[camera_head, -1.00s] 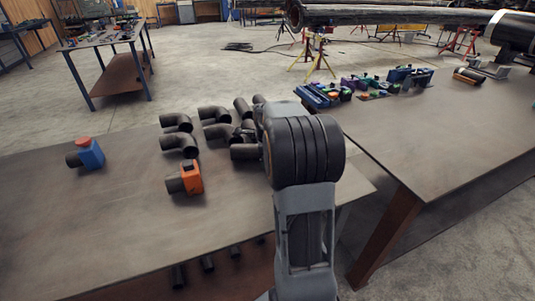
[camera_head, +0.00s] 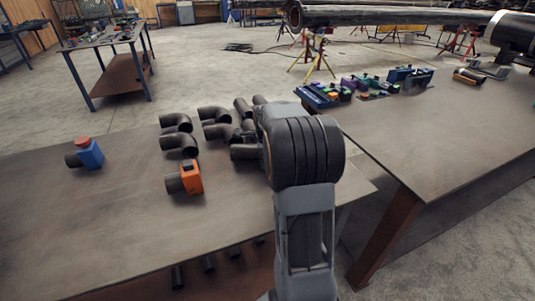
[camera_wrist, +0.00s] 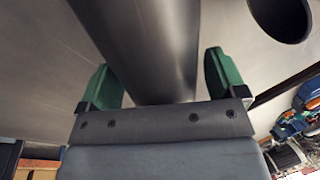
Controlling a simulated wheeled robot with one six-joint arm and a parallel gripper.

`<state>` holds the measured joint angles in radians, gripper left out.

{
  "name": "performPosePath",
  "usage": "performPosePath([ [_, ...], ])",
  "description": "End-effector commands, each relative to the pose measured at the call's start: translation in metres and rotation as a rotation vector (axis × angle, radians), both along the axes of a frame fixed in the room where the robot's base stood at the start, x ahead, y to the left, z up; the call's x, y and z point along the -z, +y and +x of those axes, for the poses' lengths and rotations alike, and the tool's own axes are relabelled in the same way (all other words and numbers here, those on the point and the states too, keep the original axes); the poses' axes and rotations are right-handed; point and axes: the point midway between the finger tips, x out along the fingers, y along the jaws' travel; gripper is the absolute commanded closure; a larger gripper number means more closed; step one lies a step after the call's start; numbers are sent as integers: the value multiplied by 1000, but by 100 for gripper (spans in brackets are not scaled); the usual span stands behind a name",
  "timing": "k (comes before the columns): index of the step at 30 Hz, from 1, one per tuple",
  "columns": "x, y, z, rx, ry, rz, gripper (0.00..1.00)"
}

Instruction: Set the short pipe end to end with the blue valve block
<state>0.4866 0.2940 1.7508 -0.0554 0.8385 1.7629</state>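A narrow gap shows between the pipe and the right finger; the left finger looks very close to the pipe. I cannot tell for certain that this is the short pipe. In the head view my arm hides the gripper and whatever is between its fingers.
Several dark elbows (camera_head: 180,144) and pipe pieces (camera_head: 243,151) lie close together left of my arm. An orange block (camera_head: 190,177) on a pipe stub stands in front of them. Another pipe's open end (camera_wrist: 283,14) is near the right finger. The left front tabletop is clear.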

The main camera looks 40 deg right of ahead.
Motion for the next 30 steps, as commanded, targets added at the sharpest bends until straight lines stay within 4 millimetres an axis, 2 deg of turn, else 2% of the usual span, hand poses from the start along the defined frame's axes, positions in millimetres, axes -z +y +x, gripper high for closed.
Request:
performPosePath([
  [2,0,0,0,0,0,0,18],
  [27,-1,0,0,0,-2,-1,99],
  [30,-1,0,0,0,-1,-1,99],
])
